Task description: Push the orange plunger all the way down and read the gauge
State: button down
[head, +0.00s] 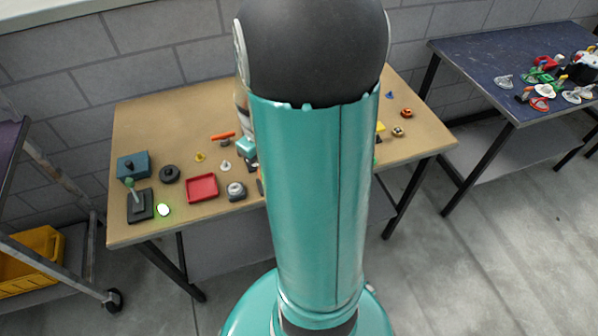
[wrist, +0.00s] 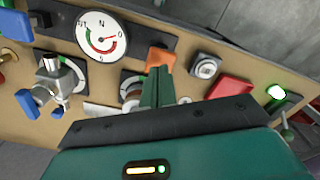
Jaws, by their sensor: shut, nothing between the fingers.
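In the wrist view, the orange plunger (wrist: 160,57) shows as a small orange block just beyond my fingertips. My green gripper (wrist: 158,75) is shut and empty, with its fingers pointing at the plunger and hiding its lower part. I cannot tell whether they touch. A round white gauge (wrist: 102,36) with red and green arcs stands left of the plunger in the wrist view. The gauge is hidden in the head view.
A red tray (head: 202,187), a grey round knob (head: 236,191), a black lever base (head: 140,206) and a lit green button (head: 164,210) stand on the wooden table's left side. A metal valve (wrist: 55,75) is left of my fingers. A cluttered blue table (head: 505,62) stands right.

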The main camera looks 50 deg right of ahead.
dwell(0.3)
jog(key=shift+f, duration=2)
jog(key=shift+r, duration=2)
jog(key=shift+r, duration=2.5)
